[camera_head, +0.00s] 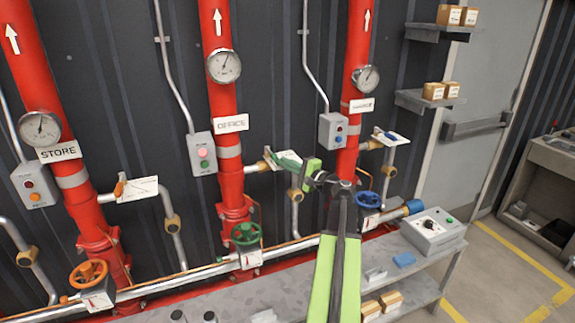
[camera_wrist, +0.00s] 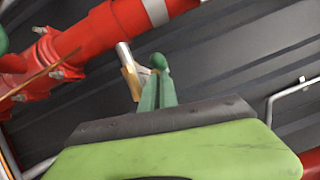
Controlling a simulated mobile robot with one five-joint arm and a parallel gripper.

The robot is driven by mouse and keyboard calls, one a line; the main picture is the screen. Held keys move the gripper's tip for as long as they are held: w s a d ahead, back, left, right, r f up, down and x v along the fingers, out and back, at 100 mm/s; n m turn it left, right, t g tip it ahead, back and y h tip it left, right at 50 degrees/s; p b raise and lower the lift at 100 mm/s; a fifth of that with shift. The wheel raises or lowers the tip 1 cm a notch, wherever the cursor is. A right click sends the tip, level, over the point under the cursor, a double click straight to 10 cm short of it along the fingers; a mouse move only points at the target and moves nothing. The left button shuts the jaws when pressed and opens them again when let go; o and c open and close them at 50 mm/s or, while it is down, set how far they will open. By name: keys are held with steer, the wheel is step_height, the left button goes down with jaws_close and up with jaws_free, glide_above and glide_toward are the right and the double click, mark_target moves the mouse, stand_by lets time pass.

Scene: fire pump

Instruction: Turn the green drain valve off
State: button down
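The green drain valve lever (camera_head: 286,160) sits on a brass fitting on a short side pipe of the middle red riser, marked OFFICE. The lever points right from the fitting. My gripper (camera_head: 312,177) is at the lever's right end, close to it; I cannot tell if they touch. In the wrist view the lever (camera_wrist: 158,86) stands upright in the middle, just beyond a large green and dark part of my gripper (camera_wrist: 165,125). That part hides the lever's lower end. Whether the fingers are open or shut does not show.
A green handwheel (camera_head: 246,234) is lower on the OFFICE riser. An orange lever (camera_head: 119,188) and orange handwheel (camera_head: 88,274) are at the STORE riser; a blue handwheel (camera_head: 369,200) and blue lever (camera_head: 391,136) are right. A grey bench (camera_head: 215,303) runs below.

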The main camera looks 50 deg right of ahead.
steer(key=s+d+f+b, duration=0.1)
steer(key=s, duration=1)
steer(key=shift+s, duration=0.25)
steer(key=shift+d+f, duration=0.1)
